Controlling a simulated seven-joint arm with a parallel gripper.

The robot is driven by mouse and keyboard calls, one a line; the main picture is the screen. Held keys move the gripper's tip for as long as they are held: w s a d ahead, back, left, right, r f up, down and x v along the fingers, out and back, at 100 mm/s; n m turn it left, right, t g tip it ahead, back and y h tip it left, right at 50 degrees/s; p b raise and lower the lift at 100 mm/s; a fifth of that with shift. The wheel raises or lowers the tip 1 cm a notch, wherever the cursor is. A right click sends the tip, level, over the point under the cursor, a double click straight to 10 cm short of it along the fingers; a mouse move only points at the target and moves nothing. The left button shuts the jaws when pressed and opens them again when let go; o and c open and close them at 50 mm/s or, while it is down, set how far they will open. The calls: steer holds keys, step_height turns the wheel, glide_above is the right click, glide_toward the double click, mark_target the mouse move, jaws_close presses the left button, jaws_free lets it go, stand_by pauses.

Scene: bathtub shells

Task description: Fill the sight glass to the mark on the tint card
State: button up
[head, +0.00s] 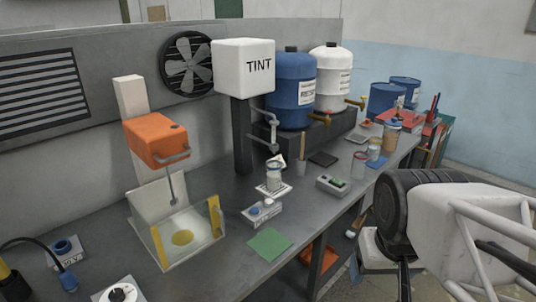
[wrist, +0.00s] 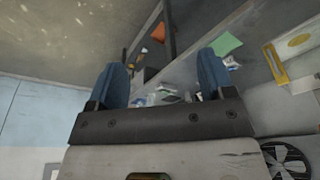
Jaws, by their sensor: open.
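A white tank (head: 243,66) marked TINT stands on a dark post, with a grey tap and bent spout (head: 270,130) on its right side. Below the spout, a clear glass cup (head: 274,178) stands on the bench, with a small pale card (head: 279,160) at its top. I cannot make out a mark or the level in the glass. In the wrist view my gripper (wrist: 162,78) has its two blue fingers wide apart, with nothing between them. My arm is at the right in the head view, off the bench front, well away from the glass.
Blue (head: 291,90) and white (head: 331,82) drums stand behind. Jars and cans crowd the right end.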

jaws_close()
stand_by(1.4)
